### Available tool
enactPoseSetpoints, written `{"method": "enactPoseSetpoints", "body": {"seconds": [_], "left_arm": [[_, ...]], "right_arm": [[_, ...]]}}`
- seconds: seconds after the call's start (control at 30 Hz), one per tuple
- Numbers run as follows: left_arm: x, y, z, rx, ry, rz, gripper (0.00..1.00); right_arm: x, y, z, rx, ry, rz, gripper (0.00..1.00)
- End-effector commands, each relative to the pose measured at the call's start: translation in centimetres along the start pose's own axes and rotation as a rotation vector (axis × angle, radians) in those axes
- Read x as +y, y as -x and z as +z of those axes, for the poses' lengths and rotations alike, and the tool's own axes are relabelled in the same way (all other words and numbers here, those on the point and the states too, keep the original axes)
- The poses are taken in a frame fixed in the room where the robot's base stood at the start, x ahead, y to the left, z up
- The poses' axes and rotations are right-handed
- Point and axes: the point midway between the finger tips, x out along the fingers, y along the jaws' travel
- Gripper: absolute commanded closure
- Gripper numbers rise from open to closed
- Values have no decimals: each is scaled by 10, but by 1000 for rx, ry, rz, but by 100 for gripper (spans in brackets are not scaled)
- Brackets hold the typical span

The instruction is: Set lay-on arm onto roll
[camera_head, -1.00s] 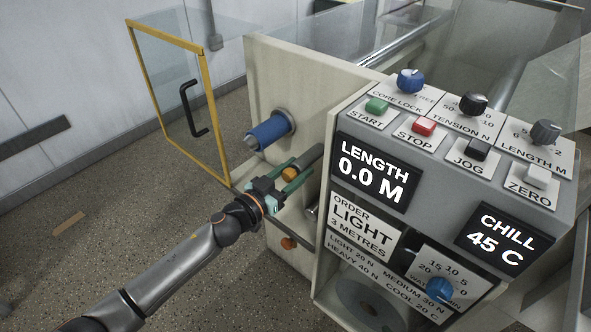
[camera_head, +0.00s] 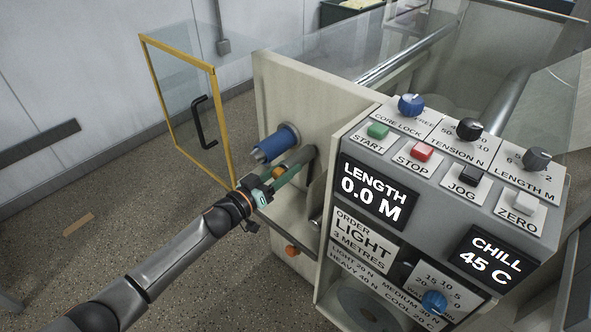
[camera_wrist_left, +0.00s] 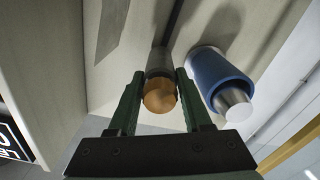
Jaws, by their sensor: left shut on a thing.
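The blue roll (camera_head: 273,145) sits on a metal spindle that sticks out of the cream side panel. The lay-on arm shows as a dark grey cylinder (camera_head: 303,156) with an orange end knob (camera_head: 279,172), just right of and below the roll. My left gripper (camera_head: 286,178) has its green fingers on either side of this knob. In the left wrist view the gripper (camera_wrist_left: 160,88) is shut on the orange knob (camera_wrist_left: 159,99). The blue roll (camera_wrist_left: 210,72) lies close on the right there, with a narrow gap to the grey cylinder. My right gripper is not in view.
The control box (camera_head: 450,150) with knobs, buttons and displays stands right of the arm. The yellow-framed glass door (camera_head: 222,130) is swung open at the left. An orange knob (camera_head: 291,251) is low on the machine. The floor at left is mostly clear.

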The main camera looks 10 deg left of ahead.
Motion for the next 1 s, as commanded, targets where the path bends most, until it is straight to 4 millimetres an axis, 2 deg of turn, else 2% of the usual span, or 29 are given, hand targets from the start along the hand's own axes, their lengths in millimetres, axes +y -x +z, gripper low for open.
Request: {"method": "enactPoseSetpoints", "body": {"seconds": [0.2, 0.53, 0.57, 0.77, 1.0], "left_arm": [[-20, 0, -8, 0, 135, -3, 100], [-23, 0, -8, 1, 151, -4, 100], [-23, 0, -8, 1, 151, -4, 50], [-22, 0, -8, 1, 149, -3, 28], [-22, 0, -8, 2, 148, -3, 28]], "right_arm": [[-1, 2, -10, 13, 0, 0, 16], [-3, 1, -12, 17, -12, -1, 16], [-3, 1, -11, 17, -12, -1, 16], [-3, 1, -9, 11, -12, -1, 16], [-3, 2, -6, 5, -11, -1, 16]]}}
